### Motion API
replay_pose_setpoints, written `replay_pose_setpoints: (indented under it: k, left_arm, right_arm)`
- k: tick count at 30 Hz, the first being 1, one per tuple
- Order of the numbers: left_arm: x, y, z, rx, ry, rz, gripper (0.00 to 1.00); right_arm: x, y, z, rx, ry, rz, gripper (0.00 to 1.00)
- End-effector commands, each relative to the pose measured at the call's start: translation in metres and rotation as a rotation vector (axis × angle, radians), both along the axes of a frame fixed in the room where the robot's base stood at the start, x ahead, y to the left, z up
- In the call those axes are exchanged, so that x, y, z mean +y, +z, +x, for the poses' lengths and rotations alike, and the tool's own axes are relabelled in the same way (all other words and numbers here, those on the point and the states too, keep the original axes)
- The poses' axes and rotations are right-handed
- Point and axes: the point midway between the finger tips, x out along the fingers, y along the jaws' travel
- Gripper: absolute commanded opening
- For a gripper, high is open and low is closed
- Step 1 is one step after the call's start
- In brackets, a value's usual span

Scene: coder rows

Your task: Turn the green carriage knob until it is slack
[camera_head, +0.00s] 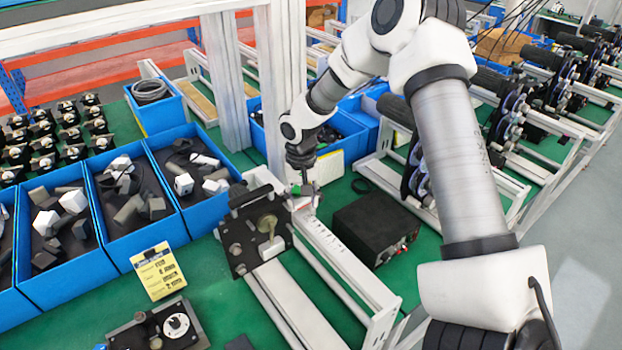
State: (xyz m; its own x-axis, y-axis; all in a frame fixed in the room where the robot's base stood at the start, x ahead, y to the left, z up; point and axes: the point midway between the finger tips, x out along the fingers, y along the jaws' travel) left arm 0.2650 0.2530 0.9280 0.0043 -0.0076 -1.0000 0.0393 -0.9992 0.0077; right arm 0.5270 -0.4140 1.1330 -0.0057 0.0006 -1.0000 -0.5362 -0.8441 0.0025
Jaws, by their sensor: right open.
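My right arm reaches in from the right, and my right gripper (303,170) points down over the white rail carriage, its fingers open. A small green knob (306,190) shows just under the fingertips, beside a bit of red. It is tiny and partly hidden by the gripper, so I cannot tell whether the fingers touch it or stand around it. The carriage sits on a white rail with a scale (325,243). A black plate with metal knobs (240,248) stands at the rail's near left. My left gripper is out of view.
A black box (376,221) stands right of the rail. Blue bins (190,205) with black and white parts line the left, with a yellow label card (159,271) in front. A white upright post (278,80) rises close behind the gripper. A black device (158,326) lies at the front.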

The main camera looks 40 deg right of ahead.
Motion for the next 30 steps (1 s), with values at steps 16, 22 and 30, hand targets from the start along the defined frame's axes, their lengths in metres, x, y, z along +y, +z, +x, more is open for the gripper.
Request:
replay_pose_setpoints:
  k: [16,22,30]
  left_arm:
    - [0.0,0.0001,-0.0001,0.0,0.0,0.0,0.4]
    - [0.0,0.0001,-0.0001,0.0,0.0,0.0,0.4]
    - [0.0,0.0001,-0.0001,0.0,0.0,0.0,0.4]
  right_arm:
    - [0.0047,0.0045,0.0115,-0.024,-0.072,-0.004,0.55]
    - [0.0088,0.0047,0.0145,-0.025,-0.07,-0.003,0.54]
    - [0.0087,0.005,0.0145,-0.025,-0.07,-0.003,0.0]
